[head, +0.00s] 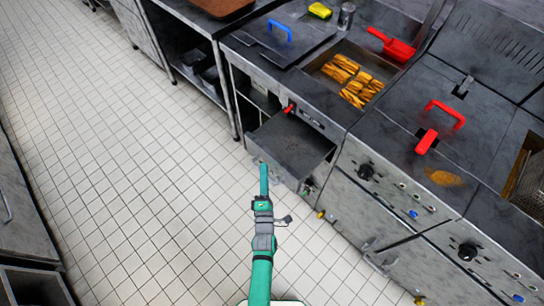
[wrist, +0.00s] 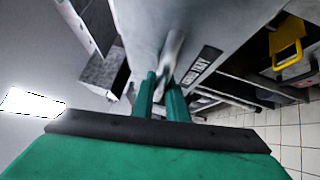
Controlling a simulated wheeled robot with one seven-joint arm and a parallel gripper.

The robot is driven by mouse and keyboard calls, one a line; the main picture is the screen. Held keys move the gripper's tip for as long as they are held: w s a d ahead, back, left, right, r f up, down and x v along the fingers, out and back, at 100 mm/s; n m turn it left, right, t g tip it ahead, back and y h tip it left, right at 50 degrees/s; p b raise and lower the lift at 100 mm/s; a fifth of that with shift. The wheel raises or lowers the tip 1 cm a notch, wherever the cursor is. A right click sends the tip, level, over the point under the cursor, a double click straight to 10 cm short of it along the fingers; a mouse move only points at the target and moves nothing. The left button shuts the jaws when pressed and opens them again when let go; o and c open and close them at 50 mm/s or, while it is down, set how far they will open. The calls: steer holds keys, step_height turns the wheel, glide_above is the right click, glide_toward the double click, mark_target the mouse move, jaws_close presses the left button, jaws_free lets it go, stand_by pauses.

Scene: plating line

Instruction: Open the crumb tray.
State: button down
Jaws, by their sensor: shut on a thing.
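The crumb tray (head: 292,143) is a dark, flat drawer that sticks out from the front of the steel line, left of the knob panels. Its inside looks empty. In the wrist view its pale front (wrist: 140,20) carries a bar handle (wrist: 172,48) and a dark label (wrist: 203,63). My gripper (head: 263,168) is at the tray's front edge. In the wrist view the green fingers of my gripper (wrist: 162,88) are closed around the handle. The handle is hidden in the head view.
Above the tray is a well with fries (head: 345,80). A red-handled piece (head: 288,108) is near the tray's back left corner. A lid with a blue handle (head: 280,30) and a red scoop (head: 392,45) lie on top. The tiled floor (head: 150,170) at left is clear.

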steer(key=s+a, duration=0.6)
steer(key=s, duration=0.1)
steer(key=shift+s+a, duration=0.2)
steer(key=shift+a, duration=0.2)
steer(key=c, duration=2)
jaws_free()
steer(key=shift+s, duration=0.1)
steer(key=s, duration=0.3)
steer(key=s+f, duration=0.1)
steer(key=s, duration=0.6)
steer(key=shift+s+d+f, duration=0.2)
steer(key=shift+s, duration=0.05)
steer(key=s+d+r+m+g, duration=0.1)
steer(key=s+d+r+m, duration=0.2)
steer(key=s+r+m, duration=0.2)
steer(key=s+d+r+m+g, duration=0.1)
steer(key=s+d+r+m, duration=0.2)
steer(key=s+r+m, duration=0.2)
steer(key=s+d+r+m+g, duration=0.2)
steer(key=s+d+r+m, duration=0.2)
steer(key=r+m, duration=0.3)
steer(key=shift+s+d+r+m+h, duration=0.15)
steer(key=shift+s+r+m, duration=0.1)
steer(key=shift+m, duration=0.5)
steer(key=shift+s+a+r+m+h, duration=0.1)
steer(key=shift+s+r+m+h, duration=0.1)
steer(key=shift+m, duration=0.55)
